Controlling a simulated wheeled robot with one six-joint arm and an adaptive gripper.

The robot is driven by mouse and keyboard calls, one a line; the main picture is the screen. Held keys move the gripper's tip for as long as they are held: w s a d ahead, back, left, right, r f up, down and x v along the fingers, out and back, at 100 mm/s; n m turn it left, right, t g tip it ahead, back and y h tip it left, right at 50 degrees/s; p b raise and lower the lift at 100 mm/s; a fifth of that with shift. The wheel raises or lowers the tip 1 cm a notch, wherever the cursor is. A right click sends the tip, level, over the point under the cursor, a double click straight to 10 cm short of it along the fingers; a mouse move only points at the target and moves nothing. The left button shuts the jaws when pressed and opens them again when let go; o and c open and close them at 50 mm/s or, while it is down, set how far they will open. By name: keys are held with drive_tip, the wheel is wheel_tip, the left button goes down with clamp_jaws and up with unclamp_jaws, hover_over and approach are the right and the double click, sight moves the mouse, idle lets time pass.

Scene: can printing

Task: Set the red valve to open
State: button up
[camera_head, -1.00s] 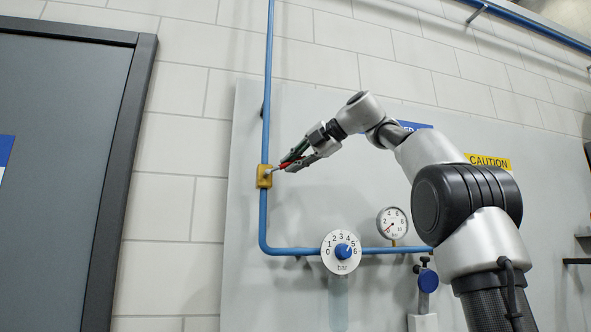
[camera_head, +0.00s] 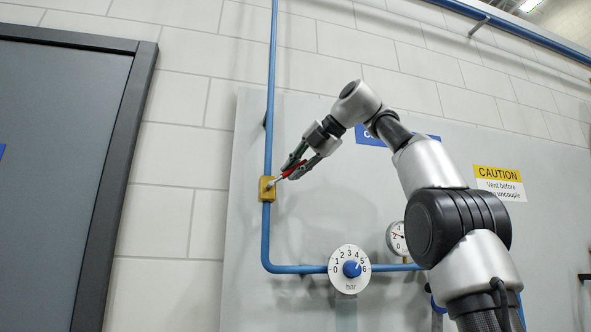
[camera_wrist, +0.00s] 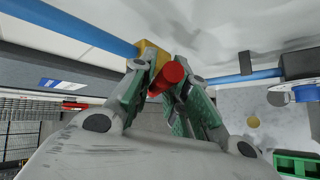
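The red valve has a brass body (camera_head: 267,189) on the vertical blue pipe, with a metal stem and a red handle (camera_head: 291,171) reaching up and right, across the pipe's line. My gripper (camera_head: 294,166) is at the handle, one finger on each side of it. In the wrist view, the red handle's round end (camera_wrist: 172,72) shows between the green-padded fingers, which close in on it. The brass body (camera_wrist: 154,55) is just behind the fingertips. The fingers partly hide the handle.
The blue pipe (camera_head: 270,100) bends right below the valve to a numbered dial (camera_head: 341,284) with a blue knob. A pressure gauge (camera_head: 396,238) is partly hidden by my arm. A caution sign (camera_head: 499,182) is at right, a grey door (camera_head: 60,180) at left.

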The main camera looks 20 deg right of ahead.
drive_tip(key=shift+o, duration=1.1)
drive_tip(key=shift+s+d+r, duration=0.3)
drive_tip(key=shift+s+r, duration=0.05)
drive_tip(key=s+d, duration=0.6)
drive_tip(key=s, duration=0.4)
drive_tip(key=shift+d, duration=0.35)
